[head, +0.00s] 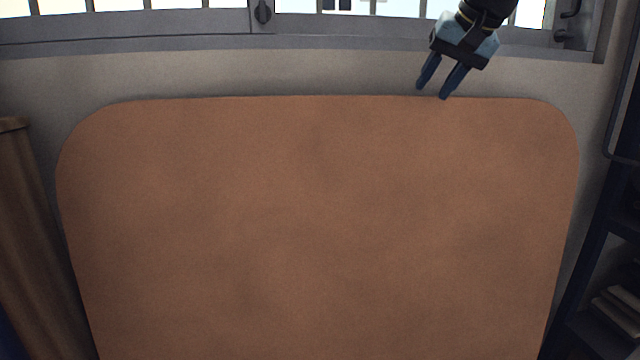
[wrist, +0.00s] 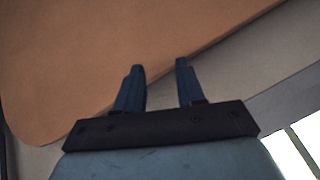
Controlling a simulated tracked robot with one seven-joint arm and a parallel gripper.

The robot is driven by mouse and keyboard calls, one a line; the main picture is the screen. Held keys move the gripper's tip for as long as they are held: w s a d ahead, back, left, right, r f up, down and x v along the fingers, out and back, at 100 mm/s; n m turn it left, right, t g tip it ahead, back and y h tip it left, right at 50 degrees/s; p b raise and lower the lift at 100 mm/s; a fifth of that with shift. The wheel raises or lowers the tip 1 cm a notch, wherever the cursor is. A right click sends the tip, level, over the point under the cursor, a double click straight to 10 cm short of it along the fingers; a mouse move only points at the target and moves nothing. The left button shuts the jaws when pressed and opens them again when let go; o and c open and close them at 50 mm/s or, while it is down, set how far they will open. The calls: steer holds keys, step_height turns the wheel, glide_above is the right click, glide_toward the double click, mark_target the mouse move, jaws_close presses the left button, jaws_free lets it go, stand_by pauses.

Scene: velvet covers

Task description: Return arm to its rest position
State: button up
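My gripper (head: 431,91) is at the upper right of the head view, in front of the wall near the far edge of the brown table top (head: 320,220). Its two dark blue fingers point down and to the left, apart, with nothing between them. In the wrist view my gripper (wrist: 159,66) also shows its fingers spread and empty, with the table top (wrist: 110,45) beyond them. The arm behind the gripper runs out of the top of the head view.
The table top is bare. A barred window (head: 170,18) runs along the back wall above it. A wooden piece (head: 35,240) stands at the left, and a dark shelf (head: 590,290) with items on it stands at the right.

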steer(key=s+d+f+n+h, duration=0.1)
steer(key=s+f, duration=0.8)
steer(key=f, duration=0.2)
steer(key=s+d+f+n+g+h, duration=0.1)
steer(key=s+f, duration=0.8)
steer(key=f, duration=0.3)
steer(key=shift+d+h, duration=0.4)
steer(key=shift+w+d+f, duration=0.1)
